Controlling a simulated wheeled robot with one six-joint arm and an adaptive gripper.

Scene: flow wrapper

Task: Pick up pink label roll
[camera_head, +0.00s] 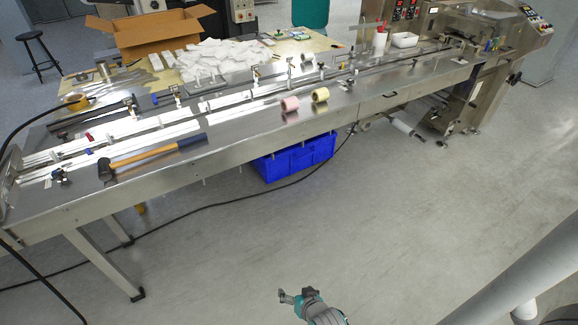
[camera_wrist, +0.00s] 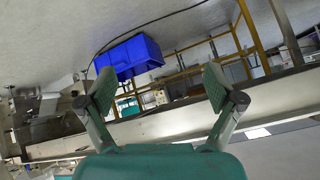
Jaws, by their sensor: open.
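The pink label roll (camera_head: 290,104) sits on the steel conveyor table (camera_head: 236,138), near its front edge, just left of a pale yellow roll (camera_head: 320,95). My gripper (camera_head: 287,296) is low at the bottom of the head view, over the floor and well apart from the table and the roll. In the wrist view my gripper (camera_wrist: 158,88) shows its two fingers spread wide with nothing between them. The pink roll cannot be made out in the wrist view.
A hammer (camera_head: 150,157) lies on the table left of the rolls. A blue crate (camera_head: 292,158) stands under the table and also shows in the wrist view (camera_wrist: 130,56). A cardboard box (camera_head: 155,32) is behind. The floor in front is clear, except a black cable.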

